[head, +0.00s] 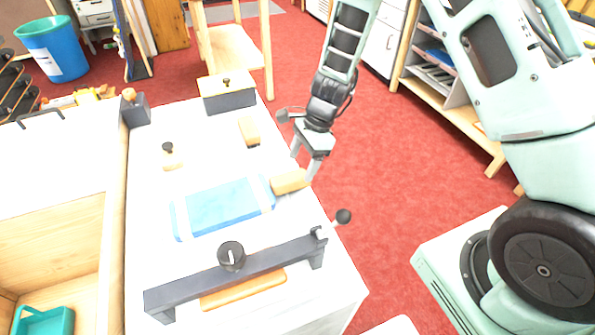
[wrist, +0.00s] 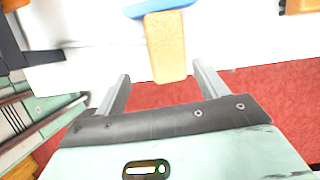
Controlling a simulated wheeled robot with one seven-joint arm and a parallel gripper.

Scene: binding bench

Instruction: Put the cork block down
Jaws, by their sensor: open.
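The tan cork block (head: 289,181) lies on the white bench top (head: 150,195) at its right edge, close beside the blue slab. In the wrist view the cork block (wrist: 165,45) points lengthwise toward me, and its near end reaches about the bench edge. My gripper (head: 304,167) is just above and beside the block on the edge side. In the wrist view my gripper (wrist: 160,75) is open, with one finger on each side of the block's near end and visible gaps between. Nothing shows in its grip.
A blue slab (head: 222,207) with pale end bands lies left of the block. A dark clamp bar (head: 205,283) with knobs crosses the front, above an orange-brown board (head: 243,289). Another tan block (head: 249,131) and a grey box (head: 229,98) stand farther back. Red floor lies right.

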